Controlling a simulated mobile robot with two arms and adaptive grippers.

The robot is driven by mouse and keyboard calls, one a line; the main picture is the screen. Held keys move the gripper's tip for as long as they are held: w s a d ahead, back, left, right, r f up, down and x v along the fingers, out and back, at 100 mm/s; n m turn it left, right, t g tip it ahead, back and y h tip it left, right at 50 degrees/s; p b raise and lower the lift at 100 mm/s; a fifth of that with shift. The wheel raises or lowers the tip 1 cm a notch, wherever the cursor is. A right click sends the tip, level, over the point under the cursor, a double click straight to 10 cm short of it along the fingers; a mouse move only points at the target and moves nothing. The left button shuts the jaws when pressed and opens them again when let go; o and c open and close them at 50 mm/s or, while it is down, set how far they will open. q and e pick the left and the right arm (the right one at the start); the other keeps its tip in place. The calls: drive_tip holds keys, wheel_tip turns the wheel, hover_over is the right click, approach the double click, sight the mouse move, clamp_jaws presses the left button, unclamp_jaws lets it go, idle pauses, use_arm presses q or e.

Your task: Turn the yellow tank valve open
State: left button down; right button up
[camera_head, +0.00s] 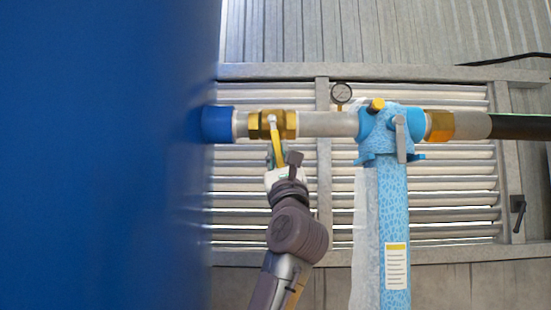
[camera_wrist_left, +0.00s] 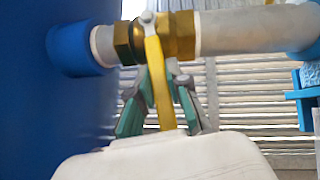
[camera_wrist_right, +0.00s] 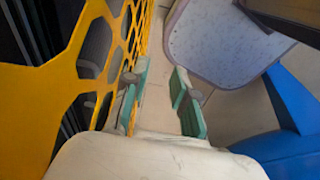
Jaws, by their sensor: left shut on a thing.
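The brass tank valve (camera_head: 258,125) sits on the horizontal pipe beside the blue tank. Its yellow handle (camera_head: 278,147) hangs down, across the pipe, tilted slightly in the head view. My left gripper (camera_head: 277,159) reaches it from below and is shut on the handle. In the left wrist view, the handle (camera_wrist_left: 158,82) runs down between the green-padded fingers of that gripper (camera_wrist_left: 160,105); the brass body (camera_wrist_left: 181,35) is just above. My right gripper (camera_wrist_right: 160,92) shows only in the right wrist view, open, with nothing between its fingers.
The blue tank (camera_head: 100,150) fills the left side. To the right stand a light-blue filter column (camera_head: 393,210), a gauge (camera_head: 341,92) and a grey lever (camera_head: 401,140). A louvred panel (camera_head: 450,185) is behind. A yellow perforated panel (camera_wrist_right: 35,100) is close beside my right gripper.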

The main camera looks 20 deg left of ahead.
use_arm(q)
drive_tip(key=shift+w+d+n+g+y, duration=0.25)
drive_tip(key=shift+d+n+g+y, duration=0.2)
drive_tip(key=shift+n+y, duration=0.35)
drive_tip(key=shift+d+r+n+g+y, duration=0.15)
drive_tip(key=shift+n+g+y, duration=0.2)
drive_tip(key=shift+n, duration=0.35)
drive_tip(key=shift+d+r+n+g+y+p, duration=0.15)
drive_tip(key=shift+d+n+g+y+p, duration=0.2)
drive_tip(key=shift+n+g+y, duration=0.5)
drive_tip(key=shift+d+r+n+g+y+p, duration=0.15)
drive_tip(key=shift+n+g+y+p, duration=0.35)
drive_tip(key=shift+n, duration=0.55)
drive_tip(key=shift+n+g, duration=0.25)
drive_tip(key=shift+n, duration=0.05)
use_arm(e)
drive_tip(key=shift+s+r, duration=0.2)
drive_tip(key=shift+r, duration=0.65)
drive_tip(key=shift+w, duration=0.1)
use_arm(q)
drive_tip(key=c, duration=1.1)
unclamp_jaws()
drive_tip(key=shift+w, duration=0.1)
use_arm(e)
drive_tip(key=shift+w+a, duration=0.1)
